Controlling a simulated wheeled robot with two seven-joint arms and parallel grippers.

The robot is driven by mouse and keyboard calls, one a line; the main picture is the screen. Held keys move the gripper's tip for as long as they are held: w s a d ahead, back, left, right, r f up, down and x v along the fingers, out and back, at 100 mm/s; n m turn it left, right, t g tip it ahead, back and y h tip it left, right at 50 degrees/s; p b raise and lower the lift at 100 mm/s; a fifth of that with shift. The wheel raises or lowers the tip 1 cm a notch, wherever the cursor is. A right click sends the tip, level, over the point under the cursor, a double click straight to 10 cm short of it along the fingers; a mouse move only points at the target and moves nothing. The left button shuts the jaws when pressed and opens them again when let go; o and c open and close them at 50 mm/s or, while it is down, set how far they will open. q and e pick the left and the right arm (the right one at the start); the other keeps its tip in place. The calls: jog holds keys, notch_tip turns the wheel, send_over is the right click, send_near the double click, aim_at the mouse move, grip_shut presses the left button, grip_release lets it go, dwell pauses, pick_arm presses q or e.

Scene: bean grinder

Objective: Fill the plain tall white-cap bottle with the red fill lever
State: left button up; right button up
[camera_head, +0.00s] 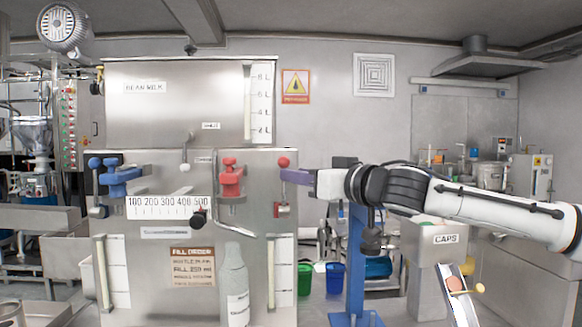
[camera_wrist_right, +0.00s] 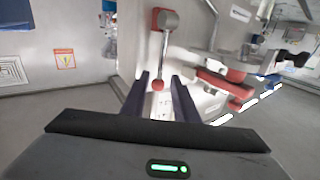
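A tall pale grey bottle (camera_head: 234,280) with a white label stands low in front of the steel machine in the head view; no cap shows on its top. The red fill lever (camera_head: 283,163) is a red ball on a short rod rising from a pivot on the machine's right side. The lever's ball also shows in the right wrist view (camera_wrist_right: 157,85). My right gripper (camera_head: 297,177) reaches in from the right beside the ball. In the right wrist view its fingers (camera_wrist_right: 160,95) are apart, with the ball between them, no clear contact. My left gripper is out of view.
A red clamp-like nozzle holder (camera_head: 231,180) is left of the lever, and a blue one (camera_head: 120,177) is farther left. A black knob (camera_head: 198,217) sticks out between. A blue post (camera_head: 355,265) and a caps box (camera_head: 445,240) stand right, below my arm.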

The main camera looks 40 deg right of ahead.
aim_at(284, 183)
jog(key=w+p, duration=0.2)
jog(key=w, duration=0.1)
jog(key=shift+d, duration=0.15)
grip_shut()
jog(key=shift+r, duration=0.2)
dwell(1.3)
